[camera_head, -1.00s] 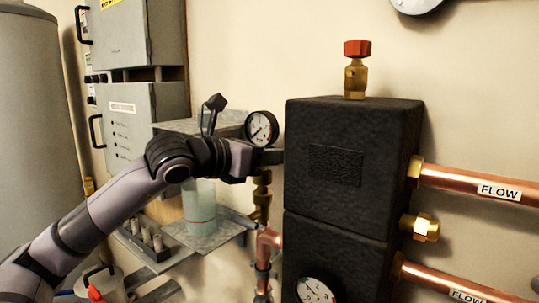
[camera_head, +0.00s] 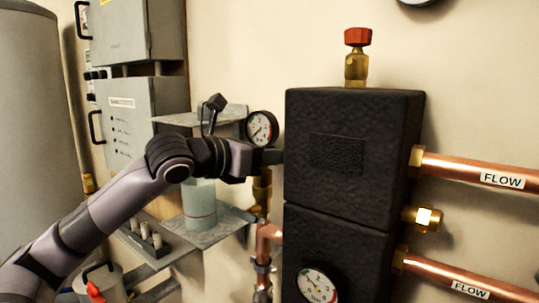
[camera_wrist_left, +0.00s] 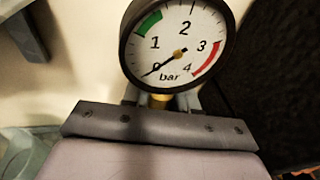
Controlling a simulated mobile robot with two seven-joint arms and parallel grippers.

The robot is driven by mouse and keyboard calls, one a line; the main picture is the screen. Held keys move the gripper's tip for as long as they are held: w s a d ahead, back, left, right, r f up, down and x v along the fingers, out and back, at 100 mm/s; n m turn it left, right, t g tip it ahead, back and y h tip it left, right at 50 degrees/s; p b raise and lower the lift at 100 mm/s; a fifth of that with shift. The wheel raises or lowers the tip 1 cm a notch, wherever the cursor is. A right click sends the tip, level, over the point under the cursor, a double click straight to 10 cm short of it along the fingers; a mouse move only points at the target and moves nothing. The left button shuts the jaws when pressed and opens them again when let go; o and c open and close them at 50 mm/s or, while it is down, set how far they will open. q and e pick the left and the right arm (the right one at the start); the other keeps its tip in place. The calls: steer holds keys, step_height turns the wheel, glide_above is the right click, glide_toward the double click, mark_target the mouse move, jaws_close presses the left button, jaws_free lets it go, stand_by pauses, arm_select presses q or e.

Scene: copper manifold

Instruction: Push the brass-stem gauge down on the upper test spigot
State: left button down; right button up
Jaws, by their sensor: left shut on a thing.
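The brass-stem gauge (camera_head: 262,128) is a round dial with a black rim and white face. My left gripper (camera_head: 268,157) is shut on it just below the dial and holds it upright. In the left wrist view the gauge (camera_wrist_left: 178,45) fills the top middle, its needle near 0, with a short bit of brass stem (camera_wrist_left: 160,101) between the fingers. A brass fitting (camera_head: 262,190), which looks like the upper test spigot, stands directly beneath the gripper above a copper tee. The gripper hides the joint between stem and spigot, so I cannot tell how far they are seated. My right gripper is not in view.
A black insulated block (camera_head: 350,150) stands close to the right of the gripper. Copper pipes (camera_head: 480,178) marked FLOW run off right. A metal shelf (camera_head: 215,235) holds a clear container (camera_head: 200,205) on the left. Grey cabinets (camera_head: 130,125) hang behind my arm.

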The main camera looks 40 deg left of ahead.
arm_select(q)
steer(key=shift+f, duration=0.2)
steer(key=c, duration=0.8)
jaws_free()
steer(key=shift+s, duration=0.1)
steer(key=shift+s+a+r+b, duration=0.15)
steer(key=shift+s+b, duration=0.35)
steer(key=shift+s, duration=0.65)
steer(key=shift+s+a+r+b, duration=0.15)
steer(key=shift+s+b, duration=0.3)
steer(key=shift+s, duration=0.7)
steer(key=shift+s+a+r+b, duration=0.1)
steer(key=shift+s+r+b, duration=0.3)
steer(key=shift+s, duration=0.75)
steer(key=shift+f, duration=0.15)
